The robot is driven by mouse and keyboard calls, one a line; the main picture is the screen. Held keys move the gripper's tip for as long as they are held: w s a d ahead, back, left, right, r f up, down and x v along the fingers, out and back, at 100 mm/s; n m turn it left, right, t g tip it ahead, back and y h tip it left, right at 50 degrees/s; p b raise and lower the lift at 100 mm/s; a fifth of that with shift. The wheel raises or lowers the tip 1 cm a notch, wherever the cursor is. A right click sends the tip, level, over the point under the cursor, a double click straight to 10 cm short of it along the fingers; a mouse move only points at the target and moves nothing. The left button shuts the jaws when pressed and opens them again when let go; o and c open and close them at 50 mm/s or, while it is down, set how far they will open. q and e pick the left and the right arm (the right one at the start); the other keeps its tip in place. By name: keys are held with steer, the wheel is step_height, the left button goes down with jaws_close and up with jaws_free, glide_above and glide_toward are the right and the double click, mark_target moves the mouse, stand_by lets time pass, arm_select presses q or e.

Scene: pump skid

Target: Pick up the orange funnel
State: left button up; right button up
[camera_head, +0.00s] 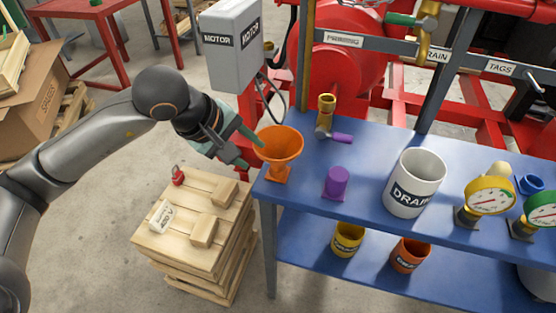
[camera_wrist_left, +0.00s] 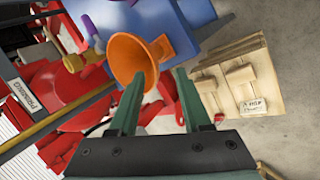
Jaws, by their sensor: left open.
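The orange funnel (camera_head: 280,147) stands upright at the near left corner of the blue bench, wide mouth up, on a small orange base. In the left wrist view the funnel (camera_wrist_left: 133,62) shows just beyond the fingertips. My left gripper (camera_head: 248,150) is open and empty, just left of the funnel at about the height of its cone. Its two green fingers (camera_wrist_left: 155,95) are spread apart in the wrist view, and the funnel is not clearly between them. Whether a finger touches the rim cannot be told. My right gripper is not in view.
The blue bench (camera_head: 376,168) also holds a purple cap (camera_head: 336,182), a brass valve with purple handle (camera_head: 326,115), a white DRAIN bucket (camera_head: 412,183) and gauges (camera_head: 490,195). A wooden pallet stack (camera_head: 190,245) stands below left. A grey MOTOR box (camera_head: 232,45) is behind.

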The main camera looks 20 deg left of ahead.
mark_target(260, 155)
arm_select(q)
steer(key=x, duration=0.5)
steer(key=shift+w+d+p, duration=0.3)
steer(key=shift+w+d, duration=0.05)
steer(key=shift+w, duration=0.05)
steer(key=shift+c, duration=0.2)
jaws_close()
